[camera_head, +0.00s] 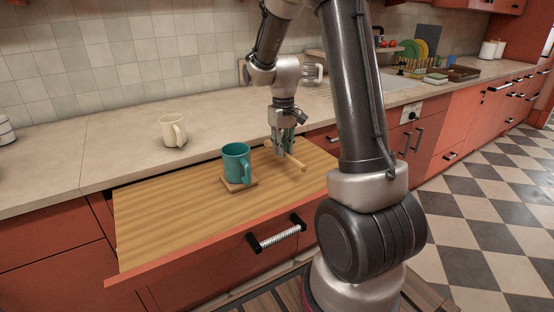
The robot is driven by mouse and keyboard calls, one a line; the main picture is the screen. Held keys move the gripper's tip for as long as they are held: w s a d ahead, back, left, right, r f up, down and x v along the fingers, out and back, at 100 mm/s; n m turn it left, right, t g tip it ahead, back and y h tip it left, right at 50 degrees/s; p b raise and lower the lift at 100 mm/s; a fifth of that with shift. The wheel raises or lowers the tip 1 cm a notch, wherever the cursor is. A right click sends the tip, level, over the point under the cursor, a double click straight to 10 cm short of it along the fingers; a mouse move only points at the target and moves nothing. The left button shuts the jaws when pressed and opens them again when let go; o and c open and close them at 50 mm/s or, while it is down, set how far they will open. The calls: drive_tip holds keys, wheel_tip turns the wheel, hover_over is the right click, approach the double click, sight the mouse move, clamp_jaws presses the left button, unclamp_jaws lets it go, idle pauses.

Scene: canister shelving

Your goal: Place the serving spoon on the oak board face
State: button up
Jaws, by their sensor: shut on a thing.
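The oak board face (175,215) is a wide, light-brown striped surface at the pulled-out red drawer front, below the counter. My gripper (283,150) points down over the right back part of this board. It is shut on the serving spoon (295,161), a pale wooden piece slanting from upper left to lower right. The fingers hide part of the spoon. I cannot tell whether the spoon touches the board or is just above it.
A teal mug (236,164) stands on a small wooden coaster (240,186) on the board, left of my gripper. A cream mug (172,131) stands on the counter (110,150) behind. A glass jug (313,73) is further back. The board's left part is clear.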

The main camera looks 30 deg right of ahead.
drive_tip(key=shift+f, duration=1.8)
drive_tip(key=shift+f, duration=0.1)
drive_tip(key=o, duration=0.9)
drive_tip(key=shift+c, duration=0.2)
wheel_tip(320, 180, up, 12)
drive_tip(key=shift+f, duration=0.15)
drive_tip(key=s+a+r+t, duration=0.2)
drive_tip(key=s+r, duration=0.2)
drive_tip(key=s, duration=0.8)
drive_tip(key=s+a+r+t, duration=0.2)
drive_tip(key=s+r, duration=0.3)
drive_tip(key=s, duration=0.7)
drive_tip(key=shift+s+a+r, duration=0.15)
drive_tip(key=shift+a+r, duration=0.05)
drive_tip(key=shift+a, duration=0.25)
